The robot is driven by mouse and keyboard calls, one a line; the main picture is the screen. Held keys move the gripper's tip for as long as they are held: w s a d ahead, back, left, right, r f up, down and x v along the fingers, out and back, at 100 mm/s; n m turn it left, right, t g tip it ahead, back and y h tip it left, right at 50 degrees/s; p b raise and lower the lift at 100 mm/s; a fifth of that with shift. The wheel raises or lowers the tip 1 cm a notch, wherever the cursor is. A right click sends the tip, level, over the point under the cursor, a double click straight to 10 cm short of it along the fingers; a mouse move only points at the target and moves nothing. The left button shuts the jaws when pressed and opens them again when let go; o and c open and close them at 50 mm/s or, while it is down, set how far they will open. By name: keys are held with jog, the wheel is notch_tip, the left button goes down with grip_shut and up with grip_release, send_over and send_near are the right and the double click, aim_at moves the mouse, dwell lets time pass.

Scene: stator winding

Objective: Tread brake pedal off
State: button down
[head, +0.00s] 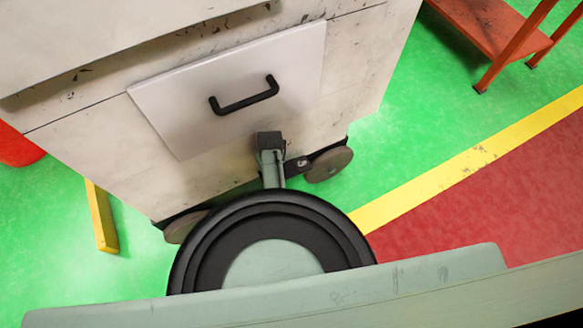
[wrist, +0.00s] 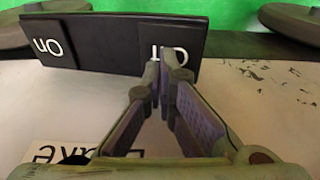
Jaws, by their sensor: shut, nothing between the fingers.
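The black brake pedal (wrist: 110,40) shows at the top of the wrist view, with "On" at its left end and a second label at its right end, both upside down. My gripper (wrist: 160,66) is shut and empty. Its fingertips overlap the right-hand label and partly hide it, so it looks like "Off". I cannot tell whether the tips touch the pedal. A partly hidden upside-down label (wrist: 60,153) is at the lower left.
The worn white cart (head: 90,125) has a drawer front (head: 185,110) with a black handle (head: 244,97). A caster wheel (head: 328,164) is under its right side. An orange-red stand (head: 490,40) is at the upper right. A yellow bar (head: 101,218) is at the left.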

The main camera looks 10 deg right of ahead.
jog(key=shift+f+b, duration=0.35)
jog(key=shift+f, duration=0.35)
notch_tip(320, 180, up, 5)
jog(key=p, duration=0.4)
jog(key=shift+r, duration=1.1)
